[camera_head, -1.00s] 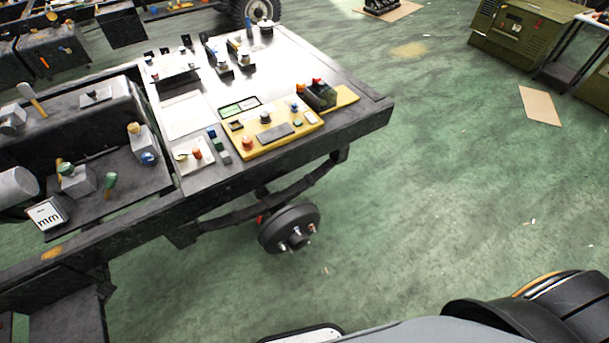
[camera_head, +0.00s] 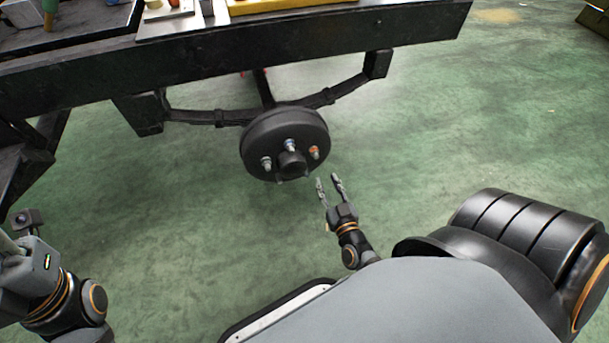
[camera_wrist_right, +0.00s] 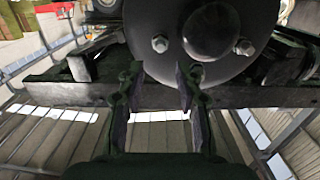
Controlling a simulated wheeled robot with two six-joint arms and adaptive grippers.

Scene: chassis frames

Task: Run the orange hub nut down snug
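The orange hub nut (camera_head: 315,152) is on the right side of the round black hub face (camera_head: 268,135), on a stud beside the protruding centre cap (camera_head: 293,163). A bluish nut (camera_head: 290,145) sits at the top of the face and a grey one (camera_head: 266,162) at the left. My right gripper (camera_head: 328,181) is open and empty, just below and right of the orange nut, apart from it. In the right wrist view its fingers (camera_wrist_right: 160,76) point at the hub face (camera_wrist_right: 215,70); nut colours are unclear there. My left arm is at the left edge; its fingertips are not discernible.
The hub hangs beneath the dark chassis rail (camera_head: 200,62), on a leaf spring (camera_head: 195,117). A yellow board (camera_head: 280,5) lies on the bench above. The green floor (camera_head: 460,120) right of the hub is clear.

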